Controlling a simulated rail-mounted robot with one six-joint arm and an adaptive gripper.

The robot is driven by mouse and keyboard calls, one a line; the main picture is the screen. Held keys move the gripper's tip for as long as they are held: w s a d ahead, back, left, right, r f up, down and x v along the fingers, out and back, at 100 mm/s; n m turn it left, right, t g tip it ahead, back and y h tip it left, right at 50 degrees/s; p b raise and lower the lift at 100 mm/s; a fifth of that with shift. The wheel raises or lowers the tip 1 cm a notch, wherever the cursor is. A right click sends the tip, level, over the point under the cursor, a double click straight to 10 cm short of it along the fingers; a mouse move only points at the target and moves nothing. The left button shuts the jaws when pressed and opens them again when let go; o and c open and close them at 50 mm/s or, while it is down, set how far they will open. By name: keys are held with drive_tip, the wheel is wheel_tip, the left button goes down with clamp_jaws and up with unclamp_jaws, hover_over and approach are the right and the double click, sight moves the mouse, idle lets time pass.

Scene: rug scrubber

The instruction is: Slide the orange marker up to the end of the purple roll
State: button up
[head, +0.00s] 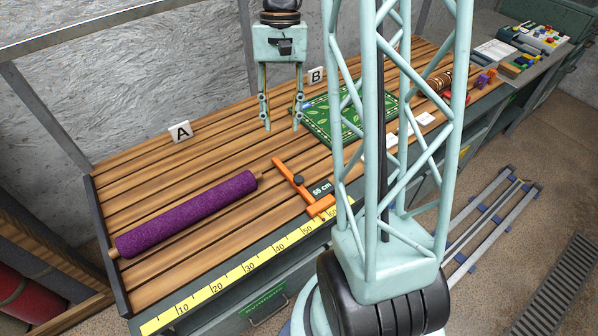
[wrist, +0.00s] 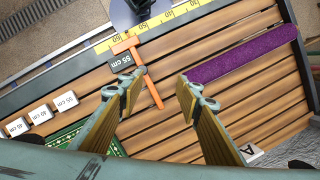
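The orange marker (head: 291,178) is T-shaped. Its crossbar lies by the yellow ruler near 60, and its long arm reaches across the slats; it also shows in the wrist view (wrist: 151,88). The purple roll (head: 187,213) lies on the slats left of the marker, with wooden core ends showing. A small gap separates its near-marker end from the marker's arm. The roll is at upper right in the wrist view (wrist: 243,60). My gripper (head: 281,126) is open and empty, over the slats behind the marker; its fingers are well apart in the wrist view (wrist: 162,87).
A dark "55 cm" tile (head: 321,188) sits beside the marker, on the side away from the roll. White length tiles (wrist: 67,100) lie farther along. The yellow ruler (head: 235,275) runs along the front edge.

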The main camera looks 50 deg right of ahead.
drive_tip(key=m+y+p, duration=0.1)
drive_tip(key=m+p, duration=0.1)
hover_over(299, 178)
drive_tip(key=w+d, duration=0.3)
drive_tip(key=d, duration=0.2)
wheel_tip(299, 178, down, 8)
drive_tip(key=shift+w+g, duration=0.2)
drive_tip(key=shift+g, duration=0.2)
drive_tip(key=shift+a+f, duration=0.15)
drive_tip(key=shift+f, duration=0.05)
drive_tip(key=shift+b+x, duration=0.45)
drive_tip(key=shift+x, duration=6.3)
drive_tip(key=shift+a, duration=0.2)
drive_tip(key=shift+r, duration=0.1)
drive_tip(key=shift+c, duration=0.5)
drive_tip(key=c, duration=0.6)
